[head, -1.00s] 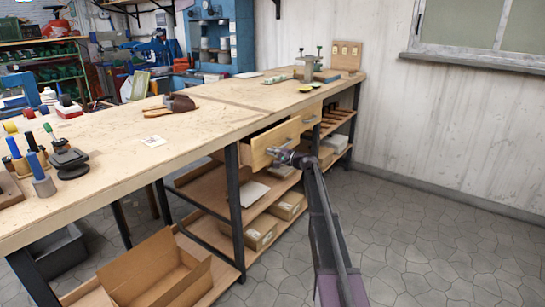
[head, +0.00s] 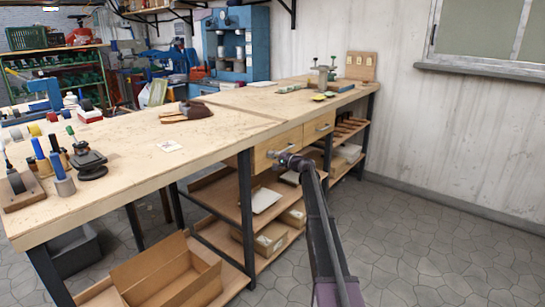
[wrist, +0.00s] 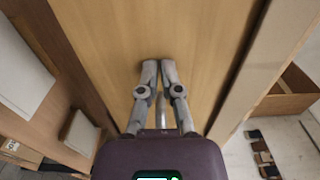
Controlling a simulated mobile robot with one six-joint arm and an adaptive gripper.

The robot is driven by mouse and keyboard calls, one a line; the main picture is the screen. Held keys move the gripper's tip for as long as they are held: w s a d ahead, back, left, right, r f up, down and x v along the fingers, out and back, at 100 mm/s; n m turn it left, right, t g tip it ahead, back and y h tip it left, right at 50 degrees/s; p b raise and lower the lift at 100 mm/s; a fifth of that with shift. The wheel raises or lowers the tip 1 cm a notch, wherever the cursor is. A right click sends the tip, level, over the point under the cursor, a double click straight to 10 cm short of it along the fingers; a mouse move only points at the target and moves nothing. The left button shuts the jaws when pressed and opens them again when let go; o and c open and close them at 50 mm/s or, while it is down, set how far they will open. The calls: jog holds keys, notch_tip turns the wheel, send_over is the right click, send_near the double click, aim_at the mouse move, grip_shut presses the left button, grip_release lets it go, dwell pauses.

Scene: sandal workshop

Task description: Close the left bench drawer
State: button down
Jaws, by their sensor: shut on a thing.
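The left bench drawer (head: 268,155) is a light wooden drawer under the bench top. Its front now looks flush, or nearly flush, with the bench front. My gripper (head: 280,155) is at the middle of the drawer front, shut on its handle. In the wrist view, the two grey fingers of my gripper (wrist: 159,66) are together against the wooden drawer front (wrist: 120,35). The handle is mostly hidden by the fingers.
A second drawer (head: 318,127) to the right is shut. The wooden bench top (head: 225,125) carries tools and a sandal. Boxes lie on the lower shelf, and an open cardboard box (head: 165,275) is at the front. The stone floor (head: 430,240) to the right is clear.

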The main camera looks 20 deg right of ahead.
jog(key=shift+w+r, duration=0.1)
jog(key=shift+w, duration=0.3)
jog(key=v, duration=1.4)
jog(key=shift+s, duration=0.5)
